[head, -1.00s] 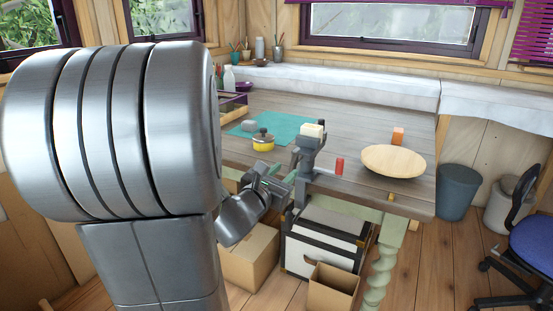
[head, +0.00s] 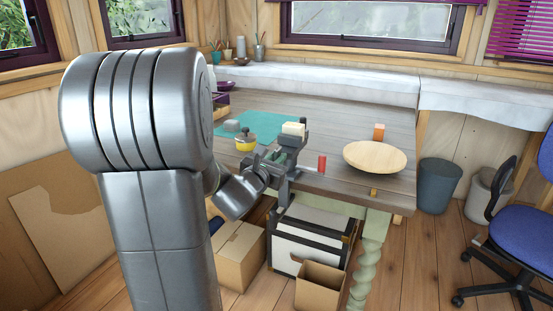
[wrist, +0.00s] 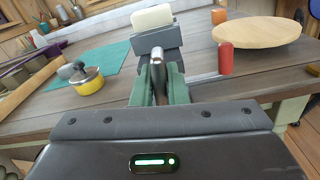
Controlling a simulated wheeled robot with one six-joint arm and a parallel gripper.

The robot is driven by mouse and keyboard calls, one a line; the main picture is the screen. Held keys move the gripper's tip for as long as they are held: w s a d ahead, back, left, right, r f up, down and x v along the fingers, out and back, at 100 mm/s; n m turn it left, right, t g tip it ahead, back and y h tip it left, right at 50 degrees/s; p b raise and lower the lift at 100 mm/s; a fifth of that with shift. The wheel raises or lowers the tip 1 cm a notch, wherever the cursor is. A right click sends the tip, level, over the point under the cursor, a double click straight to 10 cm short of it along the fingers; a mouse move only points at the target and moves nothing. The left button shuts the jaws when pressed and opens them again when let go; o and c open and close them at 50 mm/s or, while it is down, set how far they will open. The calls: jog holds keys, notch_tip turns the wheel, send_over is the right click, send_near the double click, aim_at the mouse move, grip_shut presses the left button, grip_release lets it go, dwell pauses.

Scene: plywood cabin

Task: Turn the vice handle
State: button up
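The grey vice (head: 291,140) is mounted at the table's near edge, with a pale block (head: 293,128) at its top. It also shows in the wrist view (wrist: 157,41). A thin light bar runs right from it towards an upright red grip (head: 322,164), which seems to be the handle's end; the red grip also shows in the wrist view (wrist: 225,58). My gripper (head: 283,168) is at the vice's near side, left of the red grip. In the wrist view its green-padded fingers (wrist: 159,84) lie close on both sides of a metal rod. Whether they press on it is unclear.
A round wooden board (head: 375,157) and an orange block (head: 379,132) are on the table at right. Boxes (head: 239,254) stand below. A blue chair (head: 522,228) is at far right.

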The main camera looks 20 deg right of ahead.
jog(key=shift+f+n+b, duration=0.1)
jog(key=shift+n+b, duration=0.3)
jog(key=shift+n, duration=0.1)
grip_shut()
